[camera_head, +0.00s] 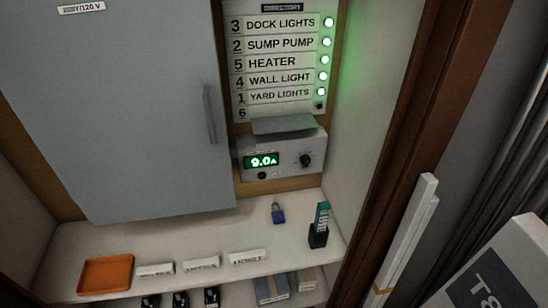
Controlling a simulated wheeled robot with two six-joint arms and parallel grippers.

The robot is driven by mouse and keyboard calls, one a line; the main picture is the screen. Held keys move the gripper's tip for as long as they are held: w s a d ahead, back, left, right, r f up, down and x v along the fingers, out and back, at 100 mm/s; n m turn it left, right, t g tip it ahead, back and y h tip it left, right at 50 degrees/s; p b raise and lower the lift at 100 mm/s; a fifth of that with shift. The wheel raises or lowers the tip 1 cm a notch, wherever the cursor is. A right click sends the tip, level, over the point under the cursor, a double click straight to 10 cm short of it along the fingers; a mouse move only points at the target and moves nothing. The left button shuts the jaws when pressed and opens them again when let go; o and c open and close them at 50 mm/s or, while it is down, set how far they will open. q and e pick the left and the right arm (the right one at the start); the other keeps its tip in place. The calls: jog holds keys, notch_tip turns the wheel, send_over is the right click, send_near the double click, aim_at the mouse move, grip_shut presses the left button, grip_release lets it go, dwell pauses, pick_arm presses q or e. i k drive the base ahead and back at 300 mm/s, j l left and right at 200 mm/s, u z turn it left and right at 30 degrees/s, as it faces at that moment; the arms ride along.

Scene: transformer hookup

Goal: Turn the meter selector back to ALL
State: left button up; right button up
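The meter (283,153) is a grey box on the back panel, below the directory board. Its green display (262,161) reads 9.0A. The selector (305,160) is a dark round knob on the right of the meter's face. Its pointer direction and any markings around it are too small to read. A smaller dark knob or button (262,175) sits under the display. Neither of my grippers shows in the head view.
A grey cabinet door (130,110) with a handle stands left of the meter. The shelf below holds an orange tray (106,274), white label blocks (201,263), a blue padlock (278,214) and a black holder (318,237). The directory (280,60) shows several lit green lamps.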

aim_at(306, 160)
jog(key=j+z, duration=0.1)
jog(key=z, duration=0.8)
jog(key=j+z, duration=0.15)
jog(key=z, duration=0.75)
jog(key=k+j+z, duration=0.2)
jog(key=k+j, duration=0.1)
